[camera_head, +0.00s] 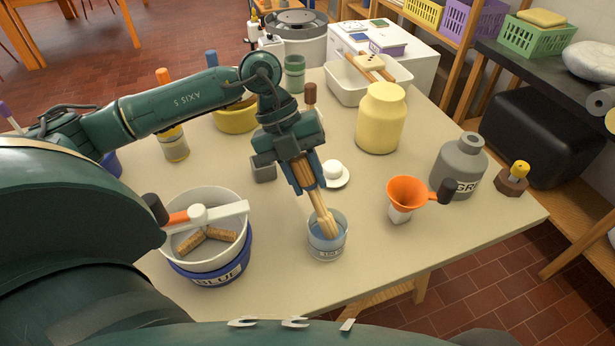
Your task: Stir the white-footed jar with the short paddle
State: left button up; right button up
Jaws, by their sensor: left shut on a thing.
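My left gripper (306,184) is shut on a light wooden paddle (325,218), above the front middle of the table. The paddle slants down to the right, and its lower end is inside a small clear jar (328,251) with bluish contents. The jar stands upright and has a pale lower part with a label. The paddle tip is hard to make out inside the jar, and I cannot tell whether it touches the wall or bottom. The gripper itself is above and behind the jar, apart from it. My right gripper is not in view.
A white pot (177,258) with corks sits in a blue tub (222,277) left of the jar. An orange funnel (407,191), a grey bottle (459,166) and a yellow jar (381,118) stand to the right. A small white dish (336,180) is behind. The table's front edge is close.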

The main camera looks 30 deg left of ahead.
aim_at(303, 157)
pick_arm(q)
notch_tip(303, 157, up, 3)
jog(key=shift+a+f+p, duration=0.15)
jog(key=shift+f+p, duration=0.05)
jog(key=shift+p, duration=0.6)
jog(key=shift+a+r+p, duration=0.1)
jog(key=shift+r+p, duration=0.4)
jog(key=shift+r, duration=0.1)
jog(key=shift+w+r, duration=0.1)
jog(key=shift+r, duration=0.25)
jog(key=shift+a+r+p, duration=0.1)
jog(key=shift+r+p, duration=0.15)
jog(key=shift+p, duration=0.15)
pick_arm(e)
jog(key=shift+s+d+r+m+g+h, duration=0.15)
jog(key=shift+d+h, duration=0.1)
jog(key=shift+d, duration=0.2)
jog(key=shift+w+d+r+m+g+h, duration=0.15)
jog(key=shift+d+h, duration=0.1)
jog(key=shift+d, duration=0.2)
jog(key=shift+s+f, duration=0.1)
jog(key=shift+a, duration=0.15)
